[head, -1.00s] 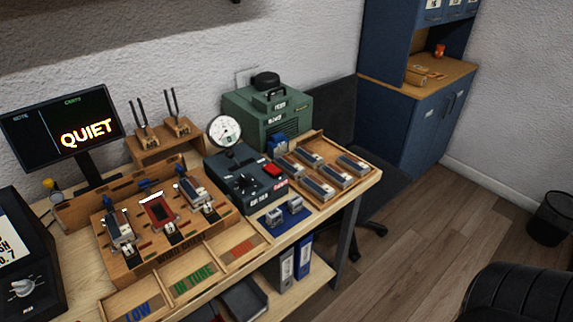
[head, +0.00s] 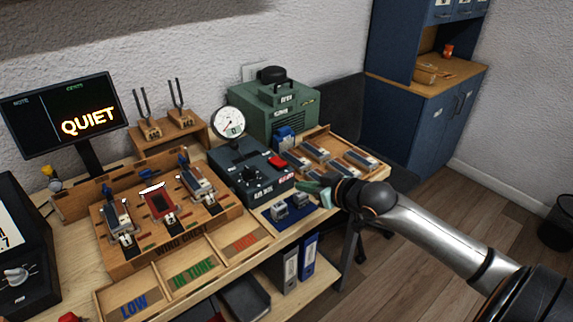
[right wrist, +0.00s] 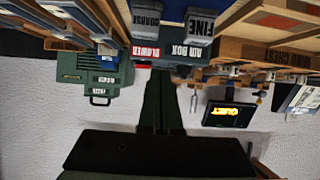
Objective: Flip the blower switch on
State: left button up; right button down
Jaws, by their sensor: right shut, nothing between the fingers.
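The dark air box (head: 240,172) stands on the bench, with a round dial gauge (head: 229,123) above it. A red switch (head: 277,161) is on its top at the right. I cannot tell which way the switch is set. A red blower label (head: 287,177) is on the front below it, and this label also shows upside down in the right wrist view (right wrist: 146,51). My right gripper (head: 304,189) is shut and empty, in front and to the right of the switch, apart from it. Its fingers (right wrist: 160,100) point toward the box front. My left gripper is not in view.
A green machine (head: 270,112) stands behind the box. A wooden tray (head: 332,139) of grey blocks is to the right. Two grey blocks lie on a blue mat (head: 272,222) in front. The wind chest (head: 190,235) is at left; a monitor (head: 62,118) reads QUIET.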

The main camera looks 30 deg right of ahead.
jog(key=w+d+r+t, duration=0.1)
jog(key=w+d+r, duration=0.1)
jog(key=r, duration=0.5)
jog(key=shift+w+d+r, duration=0.2)
jog(key=shift+w+d, duration=0.2)
jog(key=shift+d, duration=0.1)
send_over(286, 171)
jog(key=f, duration=0.4)
jog(key=shift+w, duration=0.35)
jog(key=shift+s+f, duration=0.15)
jog(key=shift+f, duration=0.45)
jog(key=shift+s+f, duration=0.15)
jog(key=shift+f, duration=0.45)
jog(key=shift+s+f, duration=0.1)
jog(key=shift+f, duration=0.55)
